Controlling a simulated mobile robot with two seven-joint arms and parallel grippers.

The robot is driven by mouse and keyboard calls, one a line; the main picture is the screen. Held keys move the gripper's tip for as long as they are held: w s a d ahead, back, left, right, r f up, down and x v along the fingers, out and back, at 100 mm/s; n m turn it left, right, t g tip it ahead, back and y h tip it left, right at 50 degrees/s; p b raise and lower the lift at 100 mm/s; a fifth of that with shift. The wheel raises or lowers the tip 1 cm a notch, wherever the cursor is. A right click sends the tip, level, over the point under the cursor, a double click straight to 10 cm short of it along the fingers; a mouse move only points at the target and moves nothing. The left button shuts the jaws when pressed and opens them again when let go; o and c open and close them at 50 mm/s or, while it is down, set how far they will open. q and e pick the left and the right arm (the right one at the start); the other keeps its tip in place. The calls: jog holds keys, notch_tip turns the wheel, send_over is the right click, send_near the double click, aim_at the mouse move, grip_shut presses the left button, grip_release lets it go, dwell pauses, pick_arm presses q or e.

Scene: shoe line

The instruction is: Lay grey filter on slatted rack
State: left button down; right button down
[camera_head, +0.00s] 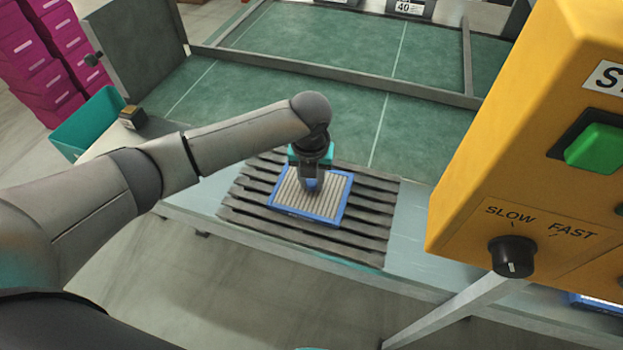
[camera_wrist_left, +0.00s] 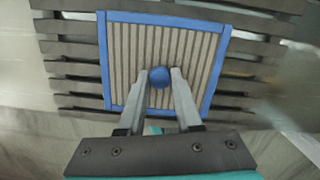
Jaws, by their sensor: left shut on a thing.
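The grey filter (camera_head: 322,205) is a flat pleated panel in a blue frame. In the head view it lies over the slatted rack (camera_head: 255,207), flat or nearly so; I cannot tell whether it touches the slats. My left gripper (camera_head: 312,187) is above the filter's middle, shut on its blue knob. In the left wrist view the fingers (camera_wrist_left: 160,80) stand on either side of the round blue knob (camera_wrist_left: 159,77), with the filter (camera_wrist_left: 125,60) below and dark slats of the rack (camera_wrist_left: 75,50) around it. My right gripper is not in view.
A yellow control box (camera_head: 540,150) with a green button and a speed knob fills the right side. A green belt (camera_head: 330,110) with a metal rail lies behind the rack. A teal bin (camera_head: 88,124) and magenta boxes (camera_head: 35,50) are at the left.

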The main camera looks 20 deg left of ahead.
aim_at(311, 195)
pick_arm(q)
jog(key=shift+f, duration=0.1)
jog(key=c, duration=0.6)
grip_release()
notch_tip(311, 195, up, 12)
jog(key=s+p, duration=0.1)
jog(key=p, duration=0.2)
jog(key=shift+s+d, duration=0.15)
jog(key=shift+s, duration=0.05)
